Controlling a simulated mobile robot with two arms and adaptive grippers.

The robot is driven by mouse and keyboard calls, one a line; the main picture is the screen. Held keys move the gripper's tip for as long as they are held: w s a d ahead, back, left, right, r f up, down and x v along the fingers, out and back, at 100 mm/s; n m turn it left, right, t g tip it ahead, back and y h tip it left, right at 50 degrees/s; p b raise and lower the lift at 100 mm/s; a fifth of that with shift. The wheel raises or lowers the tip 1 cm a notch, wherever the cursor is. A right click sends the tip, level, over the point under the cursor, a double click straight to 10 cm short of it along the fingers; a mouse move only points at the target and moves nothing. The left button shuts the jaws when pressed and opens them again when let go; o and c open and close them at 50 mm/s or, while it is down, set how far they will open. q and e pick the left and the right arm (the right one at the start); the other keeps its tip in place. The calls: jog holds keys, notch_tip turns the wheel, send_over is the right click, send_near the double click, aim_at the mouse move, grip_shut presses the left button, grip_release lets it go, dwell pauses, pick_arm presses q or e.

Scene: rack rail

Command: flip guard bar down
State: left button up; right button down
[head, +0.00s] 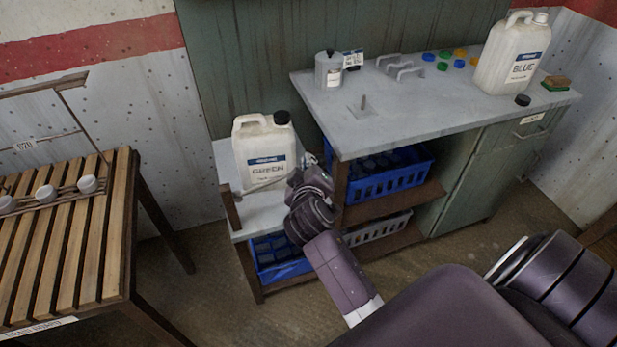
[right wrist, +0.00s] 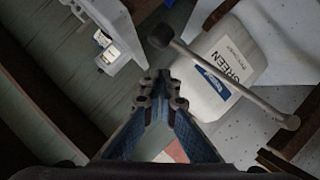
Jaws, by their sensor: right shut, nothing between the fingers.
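The guard bar (head: 265,184) is a thin grey rod that crosses the lower front of the white GREEN jug (head: 262,150) on the small side shelf. In the right wrist view the guard bar (right wrist: 225,78) runs across the jug (right wrist: 222,75), with a rounded knob at its upper-left end and its other end near a wooden post. My right gripper (head: 308,165) is at the bar's right end, beside the jug. In the wrist view its fingers (right wrist: 160,85) are together and empty, with the bar beyond them; contact cannot be told. My left gripper is out of view.
The grey workbench (head: 430,115) stands to the right, with a BLUE jug (head: 512,58), a canister (head: 328,70) and coloured caps. Blue crates (head: 395,172) sit below. A slatted wooden table (head: 60,240) is at left. Open floor lies between it and the shelf.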

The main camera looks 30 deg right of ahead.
jog(key=shift+w+d+f+b, duration=0.15)
jog(key=shift+d+f+b, duration=0.75)
jog(key=shift+d+f, duration=0.4)
jog(key=shift+f, duration=0.1)
jog(key=shift+m+y, duration=0.8)
jog(key=shift+m, duration=0.1)
jog(key=f, duration=0.2)
jog(key=d+f, duration=0.1)
jog(key=f, duration=0.2)
jog(key=shift+d+f, duration=0.15)
jog(key=shift+f, duration=0.15)
